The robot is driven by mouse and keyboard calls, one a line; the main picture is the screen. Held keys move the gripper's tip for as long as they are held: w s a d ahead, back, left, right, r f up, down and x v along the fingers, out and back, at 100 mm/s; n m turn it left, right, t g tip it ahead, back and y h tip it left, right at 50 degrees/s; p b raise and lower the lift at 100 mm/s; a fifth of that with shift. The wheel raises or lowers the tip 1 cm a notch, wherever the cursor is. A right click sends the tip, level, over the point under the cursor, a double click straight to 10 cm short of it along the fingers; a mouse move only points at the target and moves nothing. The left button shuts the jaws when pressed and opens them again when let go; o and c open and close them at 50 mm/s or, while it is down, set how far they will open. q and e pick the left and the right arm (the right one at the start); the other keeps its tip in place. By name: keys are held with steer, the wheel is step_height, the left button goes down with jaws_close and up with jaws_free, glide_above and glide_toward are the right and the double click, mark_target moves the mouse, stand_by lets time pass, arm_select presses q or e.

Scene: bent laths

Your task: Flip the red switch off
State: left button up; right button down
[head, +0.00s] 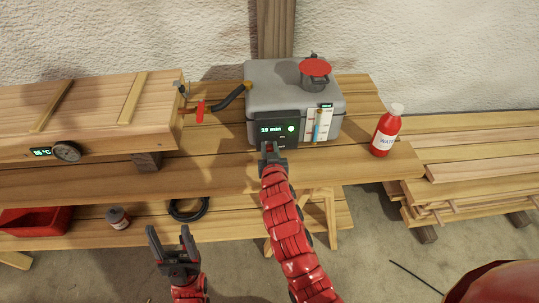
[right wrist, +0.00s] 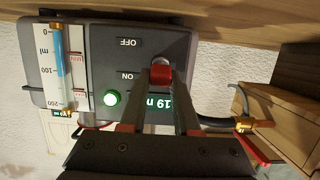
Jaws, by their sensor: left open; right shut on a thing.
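The grey steam box (head: 265,85) stands on the workbench with a dark control panel (head: 290,130) on its front. In the right wrist view, which is upside down, the red switch (right wrist: 160,75) sits level with the ON label (right wrist: 128,76), away from the OFF label (right wrist: 128,42). A round green light (right wrist: 112,98) glows beside it. My right gripper (right wrist: 160,80) is shut on the red switch; in the head view its fingers (head: 268,147) hide the switch. My left gripper (head: 171,236) is open and empty, low in front of the bench.
A sight gauge (head: 317,125) is beside the panel. A black hose (head: 232,97) runs to a valve with a red handle (head: 200,110) at the wooden box (head: 110,112). A red water bottle (head: 386,132) stands at the bench's right. Boards (head: 470,170) lie stacked further right.

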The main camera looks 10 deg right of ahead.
steer(key=shift+s+f+t+b, duration=0.1)
steer(key=shift+f+t+b, duration=0.55)
steer(key=shift+b, duration=2.1)
steer(key=shift+s+f+t+b, duration=0.1)
steer(key=shift+f+t+b, duration=0.2)
steer(key=shift+t+b, duration=1.6)
steer(key=shift+s+f+g+b, duration=0.1)
steer(key=shift+f+b, duration=0.35)
steer(key=shift+b, duration=3.2)
steer(key=shift+r+t+b, duration=0.15)
steer(key=shift+t+b, duration=0.2)
steer(key=shift+b, duration=0.25)
steer(key=c, duration=0.6)
jaws_free()
steer(key=shift+r, duration=0.1)
steer(key=shift+c, duration=0.2)
steer(key=v, duration=1.7)
steer(key=shift+s, duration=0.15)
